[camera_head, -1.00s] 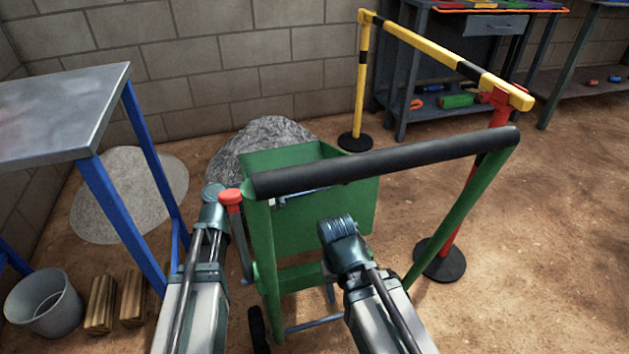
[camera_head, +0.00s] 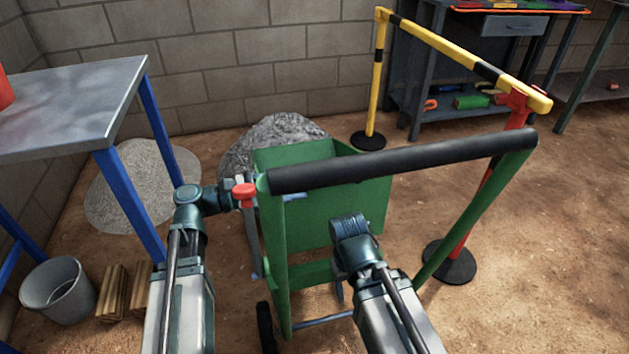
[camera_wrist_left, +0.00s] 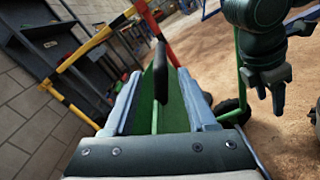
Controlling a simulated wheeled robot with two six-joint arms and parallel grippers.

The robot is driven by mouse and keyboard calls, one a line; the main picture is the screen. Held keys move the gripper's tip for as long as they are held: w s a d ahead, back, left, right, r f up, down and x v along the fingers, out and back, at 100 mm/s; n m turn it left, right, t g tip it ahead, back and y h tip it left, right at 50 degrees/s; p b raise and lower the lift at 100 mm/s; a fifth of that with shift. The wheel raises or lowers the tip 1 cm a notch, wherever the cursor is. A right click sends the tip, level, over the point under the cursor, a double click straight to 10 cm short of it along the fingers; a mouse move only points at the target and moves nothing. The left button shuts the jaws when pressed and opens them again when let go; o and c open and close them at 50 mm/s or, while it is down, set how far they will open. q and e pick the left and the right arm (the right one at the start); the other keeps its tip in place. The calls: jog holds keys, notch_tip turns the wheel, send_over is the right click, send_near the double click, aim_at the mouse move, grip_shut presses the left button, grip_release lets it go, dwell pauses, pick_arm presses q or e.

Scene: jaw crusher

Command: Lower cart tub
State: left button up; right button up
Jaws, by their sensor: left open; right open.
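The cart's green tub (camera_head: 352,205) stands behind the frame, under the black handle bar (camera_head: 400,163). I cannot tell its exact tilt. A lever with a red knob (camera_head: 244,190) stands by the left end of the handle. My left gripper (camera_head: 230,196) is just left of the knob, pointing right. In the left wrist view its fingers (camera_wrist_left: 160,110) are spread, with green cart parts beyond them; I see no knob between them. My right gripper (camera_head: 340,290) is low inside the cart frame, pointing down, partly hidden by its wrist; it also shows in the left wrist view (camera_wrist_left: 277,88).
A blue-legged metal table (camera_head: 75,100), a grey bucket (camera_head: 60,290) and wooden blocks (camera_head: 120,290) stand at the left. A gravel heap (camera_head: 275,132) lies behind the tub. A yellow-black barrier (camera_head: 470,62) stands behind right.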

pick_arm(q)
jog(key=shift+v, duration=2.6)
jog(key=shift+w+r, duration=0.1)
jog(key=shift+r, duration=0.05)
jog(key=c, duration=0.4)
jog(key=shift+w+r+m+p, duration=0.25)
jog(key=shift+m+p, duration=0.2)
jog(key=shift+m, duration=0.25)
jog(key=shift+c, duration=0.9)
jog(key=m, duration=0.1)
jog(key=w+r+m+p, duration=0.1)
jog(key=m, duration=0.1)
jog(key=w+m+g+p, duration=0.1)
jog(key=shift+a+r+m, duration=0.2)
jog(key=shift+r+m, duration=0.05)
jog(key=shift+m, duration=0.15)
grip_shut()
jog(key=w+r+m+g+y+p, duration=0.1)
jog(key=w+m+p, duration=0.4)
jog(key=m, duration=1)
jog(key=shift+w+r+g, duration=0.25)
jog(key=shift+r+g, duration=0.55)
jog(key=shift+r, duration=0.15)
